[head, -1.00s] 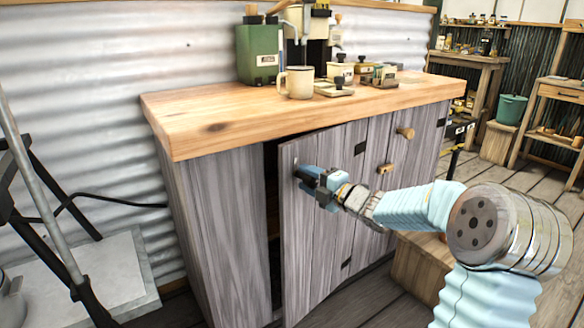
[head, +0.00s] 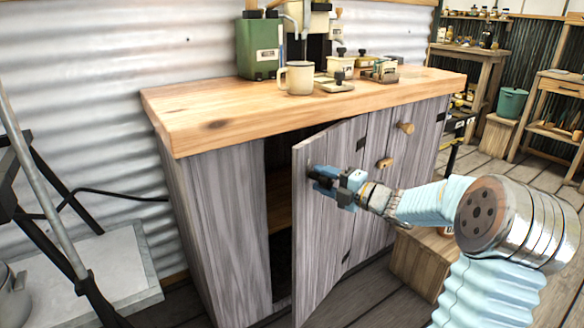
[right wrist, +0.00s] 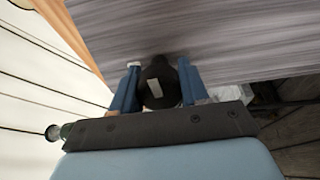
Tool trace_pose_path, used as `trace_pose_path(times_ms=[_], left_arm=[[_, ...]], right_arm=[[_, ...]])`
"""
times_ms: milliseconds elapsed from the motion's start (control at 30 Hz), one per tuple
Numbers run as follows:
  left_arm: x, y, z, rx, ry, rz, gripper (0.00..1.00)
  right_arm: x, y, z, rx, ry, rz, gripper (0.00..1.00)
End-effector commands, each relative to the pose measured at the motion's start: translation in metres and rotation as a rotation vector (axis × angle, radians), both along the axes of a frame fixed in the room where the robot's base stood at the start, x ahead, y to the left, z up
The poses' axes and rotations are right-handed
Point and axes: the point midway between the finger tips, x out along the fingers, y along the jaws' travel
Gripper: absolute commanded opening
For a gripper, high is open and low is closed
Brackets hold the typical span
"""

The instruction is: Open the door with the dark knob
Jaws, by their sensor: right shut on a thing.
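The grey wooden cabinet door (head: 325,230) stands partly open, its free left edge swung out from the cabinet (head: 215,225). A dark gap with a shelf shows behind it. My right gripper (head: 312,174) is at the upper left of the door's front. In the right wrist view, its two blue fingers (right wrist: 155,85) are shut on the dark knob (right wrist: 158,84), one on each side. The knob is mostly hidden by the gripper in the head view. My left gripper is not in view.
A wooden countertop (head: 210,116) above the door holds a cream mug (head: 298,78), a green machine (head: 258,48) and small containers. A wooden crate (head: 418,262) stands on the floor to the right. A dark stand (head: 65,225) is at the left.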

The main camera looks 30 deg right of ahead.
Motion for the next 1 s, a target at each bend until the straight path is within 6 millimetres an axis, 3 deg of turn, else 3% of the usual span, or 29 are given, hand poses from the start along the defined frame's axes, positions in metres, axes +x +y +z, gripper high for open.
trace_pose_path(times_ms=[200, 567, 800, 1000], left_arm=[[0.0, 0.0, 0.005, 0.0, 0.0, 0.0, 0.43], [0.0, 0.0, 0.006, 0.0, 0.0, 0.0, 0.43], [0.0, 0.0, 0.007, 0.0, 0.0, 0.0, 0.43], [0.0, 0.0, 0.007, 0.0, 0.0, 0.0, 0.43]], right_arm=[[-0.021, -0.015, 0.0, 0.0, 0.001, 0.063, 0.2], [-0.026, -0.019, 0.0, 0.0, 0.002, 0.08, 0.2], [-0.047, -0.036, 0.0, -0.001, 0.002, 0.156, 0.2], [-0.052, -0.039, 0.0, -0.001, 0.002, 0.175, 0.2]])
